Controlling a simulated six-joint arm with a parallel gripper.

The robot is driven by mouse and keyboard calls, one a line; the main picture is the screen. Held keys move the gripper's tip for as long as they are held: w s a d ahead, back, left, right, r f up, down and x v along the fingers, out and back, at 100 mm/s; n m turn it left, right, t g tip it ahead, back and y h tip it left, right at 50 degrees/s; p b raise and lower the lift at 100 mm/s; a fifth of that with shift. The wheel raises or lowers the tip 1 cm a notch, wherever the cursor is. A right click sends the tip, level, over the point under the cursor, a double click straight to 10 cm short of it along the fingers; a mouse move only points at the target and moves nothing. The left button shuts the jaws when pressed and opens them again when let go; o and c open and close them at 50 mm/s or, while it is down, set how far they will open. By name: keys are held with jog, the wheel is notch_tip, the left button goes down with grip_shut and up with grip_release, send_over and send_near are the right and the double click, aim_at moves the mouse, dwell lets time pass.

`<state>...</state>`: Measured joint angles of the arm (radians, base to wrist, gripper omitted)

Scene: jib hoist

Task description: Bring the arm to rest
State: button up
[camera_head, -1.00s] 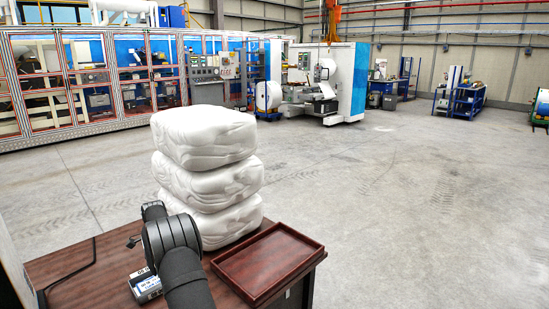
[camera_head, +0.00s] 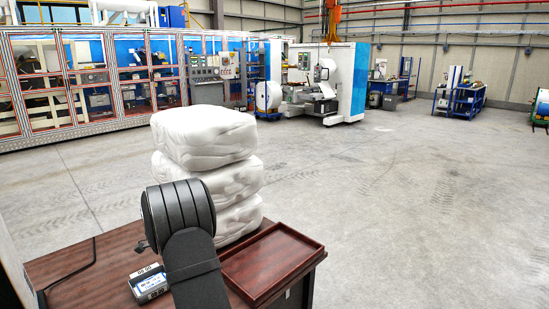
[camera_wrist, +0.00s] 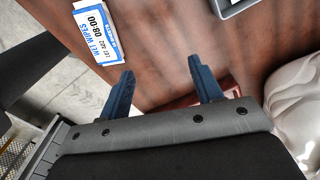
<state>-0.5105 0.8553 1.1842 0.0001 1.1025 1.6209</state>
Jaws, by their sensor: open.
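My gripper (camera_wrist: 162,66) shows in the wrist view with its two blue fingers apart and nothing between the tips. It points at the dark red-brown wooden tabletop (camera_wrist: 180,30). In the head view my black arm stands in front of the stack of white wrapped bundles (camera_head: 205,138) and covers part of the lower ones. My gripper is hidden in that view.
A small labelled box (camera_head: 148,283) lies on the table beside my arm; a label reading "WET WIPES 08:00" (camera_wrist: 97,32) shows in the wrist view. A red-brown tray (camera_head: 268,262) sits at the right. A white bundle (camera_wrist: 300,115) is close to my gripper's right side.

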jog(key=s+d+f+m, duration=0.1)
jog(key=s+m, duration=0.1)
jog(key=s, duration=0.6)
jog(key=s+d+f+m, duration=0.2)
jog(key=s+m, duration=0.1)
jog(key=s, duration=0.6)
jog(key=shift+s+d, duration=0.15)
jog(key=shift+d, duration=0.1)
dwell(1.5)
